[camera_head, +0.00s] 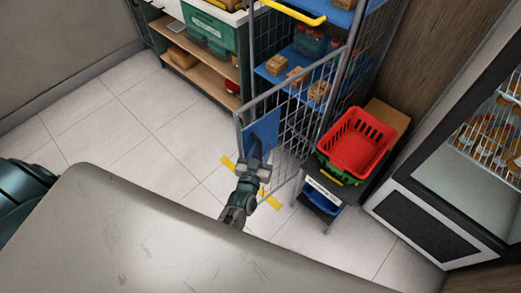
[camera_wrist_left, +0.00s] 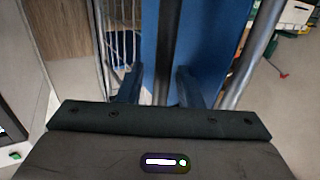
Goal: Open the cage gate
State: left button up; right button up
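The cage gate (camera_head: 300,110) is a grey wire-mesh panel on the front of a metal cage with blue shelves. A blue plate (camera_head: 263,132) is fixed near its left edge; the plate fills much of the left wrist view (camera_wrist_left: 215,45). My left gripper (camera_head: 256,162) is at the blue plate's lower part. In the left wrist view its two fingers (camera_wrist_left: 159,88) are apart, with a dark upright bar (camera_wrist_left: 166,45) on the plate between them; contact is unclear. My right gripper is not in view.
A black stand with a red basket (camera_head: 357,140) is right of the gate, beside a glass-fronted cabinet (camera_head: 440,215). A wooden shelf unit (camera_head: 200,75) stands behind left. Yellow tape (camera_head: 228,163) marks the floor. The tiled floor left of the gate is clear.

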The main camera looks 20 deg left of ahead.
pick_arm(q)
jog(key=shift+s, duration=0.1)
jog(key=shift+s+f, duration=0.2)
jog(key=shift+s, duration=0.1)
jog(key=s+d+b, duration=0.1)
jog(key=s+b, duration=0.2)
jog(key=s, duration=0.7)
jog(key=shift+r+b, duration=0.15)
jog(key=shift+b, duration=0.15)
